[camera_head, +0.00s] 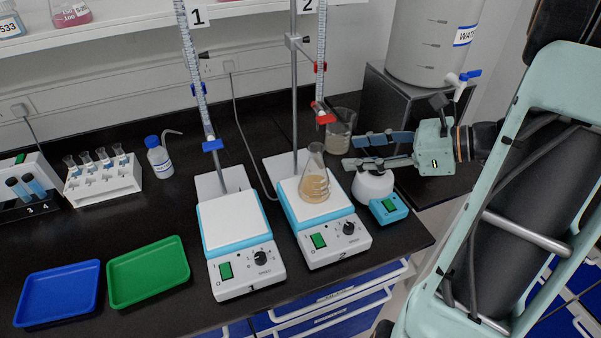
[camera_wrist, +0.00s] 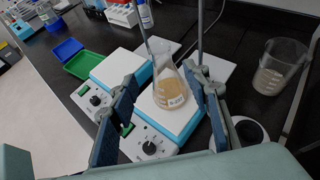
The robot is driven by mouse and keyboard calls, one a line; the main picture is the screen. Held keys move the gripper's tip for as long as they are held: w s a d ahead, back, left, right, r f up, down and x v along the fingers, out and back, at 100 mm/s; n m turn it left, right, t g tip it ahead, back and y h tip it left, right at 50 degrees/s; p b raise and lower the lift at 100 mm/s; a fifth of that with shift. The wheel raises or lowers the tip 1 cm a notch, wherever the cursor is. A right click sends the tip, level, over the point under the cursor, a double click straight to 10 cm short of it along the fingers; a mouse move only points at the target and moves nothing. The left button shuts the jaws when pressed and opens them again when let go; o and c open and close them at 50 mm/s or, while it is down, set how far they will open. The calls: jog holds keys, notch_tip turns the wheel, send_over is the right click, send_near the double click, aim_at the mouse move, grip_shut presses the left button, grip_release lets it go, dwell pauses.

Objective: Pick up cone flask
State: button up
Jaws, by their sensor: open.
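The cone flask (camera_head: 314,182) is clear glass with a tan liquid in its lower part. It stands upright on the white plate of stirrer 2 (camera_head: 312,222), under the burette (camera_head: 321,60) marked 2. In the wrist view the flask (camera_wrist: 170,88) appears ahead, between my two fingers. My gripper (camera_head: 350,152) is open and empty, to the right of the flask near its neck height in the head view. It also shows in the wrist view (camera_wrist: 164,92), with its blue pads spread apart. I see no contact with the flask.
A beaker (camera_head: 340,130) stands behind the gripper. Stirrer 1 (camera_head: 240,240) is on the left, with green (camera_head: 148,272) and blue (camera_head: 58,293) trays beyond. A metal stand rod (camera_head: 294,90) rises behind the flask.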

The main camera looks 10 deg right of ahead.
aim_at(323, 153)
jog(key=shift+m, duration=0.4)
jog(key=x, duration=1)
jog(key=shift+w+a, duration=0.3)
jog(key=shift+w, duration=0.05)
jog(key=shift+r, duration=0.1)
jog(key=shift+c, duration=0.2)
grip_shut()
